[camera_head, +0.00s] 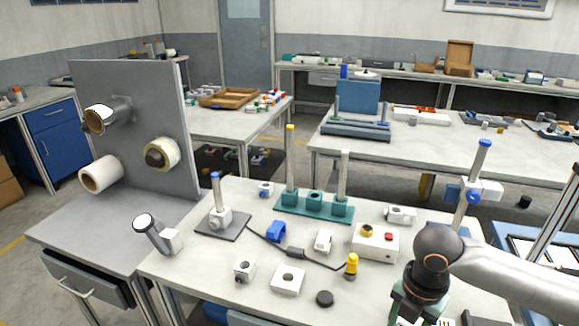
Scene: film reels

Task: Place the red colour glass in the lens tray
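I cannot pick out the red colour glass for certain. A small red button-like spot (388,237) shows on a white box (372,245) on the front table. No tray can be clearly identified as the lens tray. My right arm (432,262) comes in from the right and bends down over the front table's near right part. Its lower end (412,306) is cut off by the bottom edge, and its fingertips cannot be made out. My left gripper is not in view.
The front table (210,271) carries a teal base with upright posts (314,205), a grey-based stand (218,222), a blue-topped post (472,185), a yellow-capped piece (351,266) and small white blocks. A grey panel (130,130) with reels stands left. Bare tabletop shows at front left.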

